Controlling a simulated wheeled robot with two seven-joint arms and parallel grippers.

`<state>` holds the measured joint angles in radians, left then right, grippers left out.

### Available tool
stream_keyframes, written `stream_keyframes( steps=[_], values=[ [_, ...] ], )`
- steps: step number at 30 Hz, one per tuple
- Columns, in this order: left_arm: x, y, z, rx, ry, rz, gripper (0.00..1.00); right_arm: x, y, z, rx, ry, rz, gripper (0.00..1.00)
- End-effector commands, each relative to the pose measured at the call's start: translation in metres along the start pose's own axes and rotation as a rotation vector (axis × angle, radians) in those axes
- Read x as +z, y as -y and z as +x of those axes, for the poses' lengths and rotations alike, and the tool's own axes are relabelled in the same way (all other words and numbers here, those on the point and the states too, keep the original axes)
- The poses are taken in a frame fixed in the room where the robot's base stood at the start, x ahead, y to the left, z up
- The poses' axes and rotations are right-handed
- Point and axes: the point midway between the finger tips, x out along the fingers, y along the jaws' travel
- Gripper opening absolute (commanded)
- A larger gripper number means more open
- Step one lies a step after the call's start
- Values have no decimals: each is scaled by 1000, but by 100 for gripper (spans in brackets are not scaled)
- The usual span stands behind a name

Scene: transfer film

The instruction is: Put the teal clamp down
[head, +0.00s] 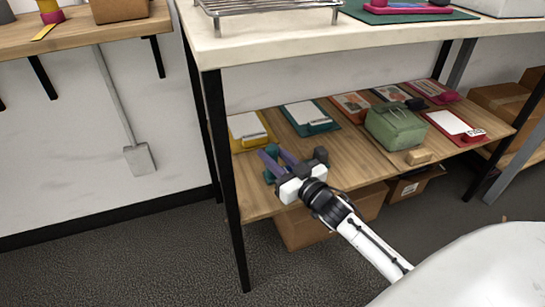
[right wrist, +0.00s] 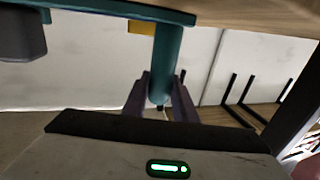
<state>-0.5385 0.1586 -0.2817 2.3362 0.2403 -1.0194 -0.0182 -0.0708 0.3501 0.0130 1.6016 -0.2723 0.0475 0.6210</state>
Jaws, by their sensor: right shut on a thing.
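My right gripper (head: 277,156) has purple fingers and reaches to the left front part of the lower wooden shelf. It is shut on the teal clamp (head: 269,177), mostly hidden behind the gripper in the head view. In the right wrist view the teal clamp (right wrist: 166,65) has a round teal post between the two fingers (right wrist: 160,98) and a flat teal bar across the top. A dark grey block shows at the bar's left end. I cannot tell whether the clamp touches the shelf. My left gripper is not in view.
A black table leg (head: 226,180) stands at the left.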

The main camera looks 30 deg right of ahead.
Motion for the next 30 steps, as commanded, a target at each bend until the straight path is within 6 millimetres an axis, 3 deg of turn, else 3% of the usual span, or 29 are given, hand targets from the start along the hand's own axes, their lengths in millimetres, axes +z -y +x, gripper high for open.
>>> stream_keyframes(
  steps=[6, 7, 10, 21, 26, 30],
  values=[
    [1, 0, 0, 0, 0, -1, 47, 0, 0, 0, 0, -3, -1, 0],
    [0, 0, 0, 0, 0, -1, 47, 2, 0, 0, 0, 1, 0, 27],
    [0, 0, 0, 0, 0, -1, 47, 1, 0, 0, 0, 0, 0, 44],
    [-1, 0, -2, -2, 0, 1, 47, -2, 0, -2, 0, 2, 0, 44],
    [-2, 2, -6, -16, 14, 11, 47, -2, 0, -26, 0, 5, 3, 44],
    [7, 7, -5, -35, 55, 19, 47, -2, 0, -57, 0, 6, 2, 44]
  ],
)
